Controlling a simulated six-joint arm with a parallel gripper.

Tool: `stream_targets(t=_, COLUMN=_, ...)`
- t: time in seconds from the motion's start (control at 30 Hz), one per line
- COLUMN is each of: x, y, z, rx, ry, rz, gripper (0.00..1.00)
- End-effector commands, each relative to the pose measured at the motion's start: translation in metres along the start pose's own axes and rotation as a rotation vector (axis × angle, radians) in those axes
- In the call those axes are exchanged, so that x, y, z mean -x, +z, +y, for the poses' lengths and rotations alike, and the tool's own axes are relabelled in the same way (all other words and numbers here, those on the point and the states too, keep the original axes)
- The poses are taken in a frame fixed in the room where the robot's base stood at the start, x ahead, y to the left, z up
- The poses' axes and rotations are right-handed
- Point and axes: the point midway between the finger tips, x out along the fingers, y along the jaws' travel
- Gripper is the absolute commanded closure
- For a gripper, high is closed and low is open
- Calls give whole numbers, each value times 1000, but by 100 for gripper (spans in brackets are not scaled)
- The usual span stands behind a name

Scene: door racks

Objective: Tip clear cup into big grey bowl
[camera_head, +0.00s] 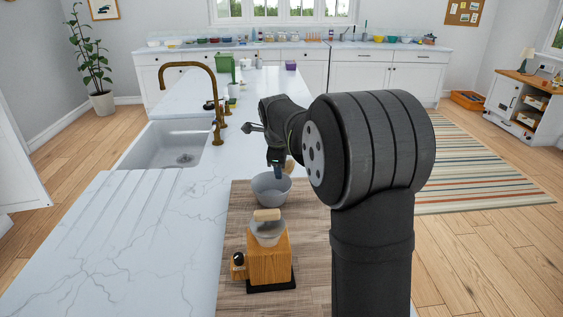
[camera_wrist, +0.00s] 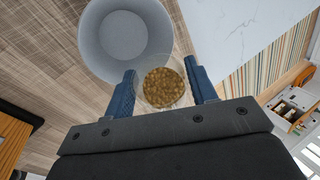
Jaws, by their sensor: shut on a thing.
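My gripper (camera_wrist: 161,72) is shut on the clear cup (camera_wrist: 165,88), which sits between its two blue fingers and holds brown granules. The cup looks upright, seen from above. The big grey bowl (camera_wrist: 122,38) lies just beyond the fingertips in the wrist view, and the cup's edge overlaps its rim in the picture. In the head view the bowl (camera_head: 266,190) stands on the wooden board, with my gripper (camera_head: 279,175) over its far side. The cup is mostly hidden there behind my arm.
A wooden grinder-like box (camera_head: 268,262) with a grey bowl-shaped top stands on the board (camera_head: 232,215), nearer than the bowl. A sink (camera_head: 170,145) with a brass tap (camera_head: 215,95) lies to the left. Green containers (camera_head: 225,68) stand farther back. The marble counter at front left is clear.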

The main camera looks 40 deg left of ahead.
Motion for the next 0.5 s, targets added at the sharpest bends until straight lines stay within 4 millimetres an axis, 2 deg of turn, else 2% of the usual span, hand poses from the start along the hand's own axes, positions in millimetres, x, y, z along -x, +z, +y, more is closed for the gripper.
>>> stream_targets(t=0.5, x=-14, y=12, z=9, rx=177, ry=-93, rz=403, gripper=77)
